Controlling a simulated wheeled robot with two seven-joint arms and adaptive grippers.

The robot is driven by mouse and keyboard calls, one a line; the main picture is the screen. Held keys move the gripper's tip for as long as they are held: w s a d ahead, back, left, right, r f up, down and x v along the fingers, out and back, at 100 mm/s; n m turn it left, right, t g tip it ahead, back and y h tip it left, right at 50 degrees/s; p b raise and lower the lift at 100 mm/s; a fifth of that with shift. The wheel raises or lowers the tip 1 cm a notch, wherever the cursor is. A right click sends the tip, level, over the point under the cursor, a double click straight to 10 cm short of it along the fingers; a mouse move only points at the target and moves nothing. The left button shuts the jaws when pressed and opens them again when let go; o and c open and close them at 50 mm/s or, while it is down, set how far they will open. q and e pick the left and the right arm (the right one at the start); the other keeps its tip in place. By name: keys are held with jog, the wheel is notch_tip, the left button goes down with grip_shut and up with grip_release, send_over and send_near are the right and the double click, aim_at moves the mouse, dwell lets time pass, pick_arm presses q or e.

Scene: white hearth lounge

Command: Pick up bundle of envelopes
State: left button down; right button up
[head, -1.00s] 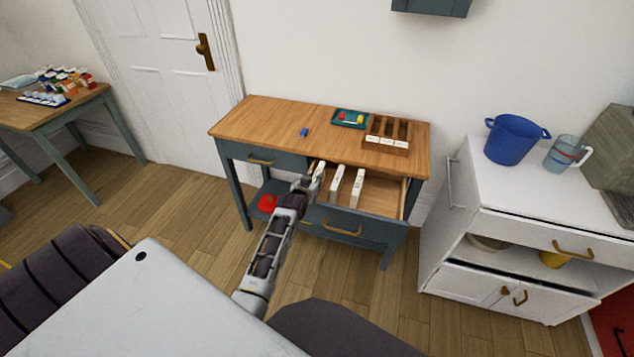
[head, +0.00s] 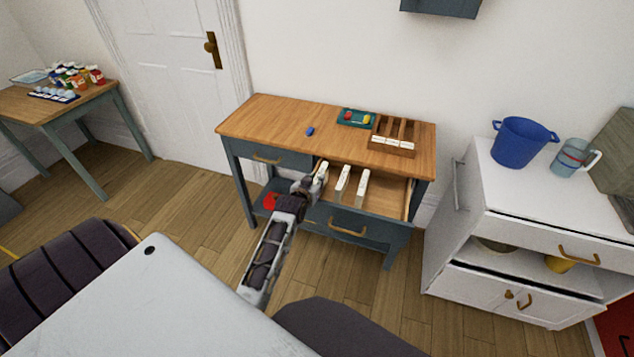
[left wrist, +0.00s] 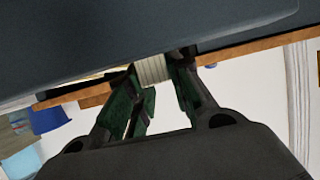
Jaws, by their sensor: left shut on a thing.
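Three white bundles of envelopes stand on edge in the open drawer (head: 388,190) of the wood-topped blue-grey desk. My left gripper (head: 315,183) reaches in at the drawer's left end and is shut on the leftmost bundle (head: 322,169). In the left wrist view the fingers (left wrist: 155,83) close around the sides of this pale, layered bundle (left wrist: 152,69). The middle bundle (head: 343,182) and the right bundle (head: 362,187) stand apart from it to the right. I cannot tell whether the held bundle is clear of the drawer floor. My right gripper is not in view.
On the desktop (head: 270,115) are a blue object (head: 310,131), a teal tray (head: 355,119) and a wooden divided organizer (head: 393,135). A red object (head: 270,201) lies on the shelf below. A white cabinet (head: 500,200) with a blue bucket (head: 520,142) stands at right.

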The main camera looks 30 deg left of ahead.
pick_arm(q)
notch_tip(320, 180, up, 5)
jog(key=shift+r+p, duration=0.15)
jog(key=shift+p, duration=0.15)
notch_tip(320, 180, up, 7)
jog(key=shift+p, duration=0.3)
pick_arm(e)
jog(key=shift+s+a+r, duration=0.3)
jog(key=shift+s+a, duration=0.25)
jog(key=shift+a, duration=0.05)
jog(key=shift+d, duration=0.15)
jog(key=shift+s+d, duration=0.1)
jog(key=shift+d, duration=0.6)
pick_arm(q)
jog(key=shift+w+r, duration=0.1)
jog(key=shift+r, duration=0.05)
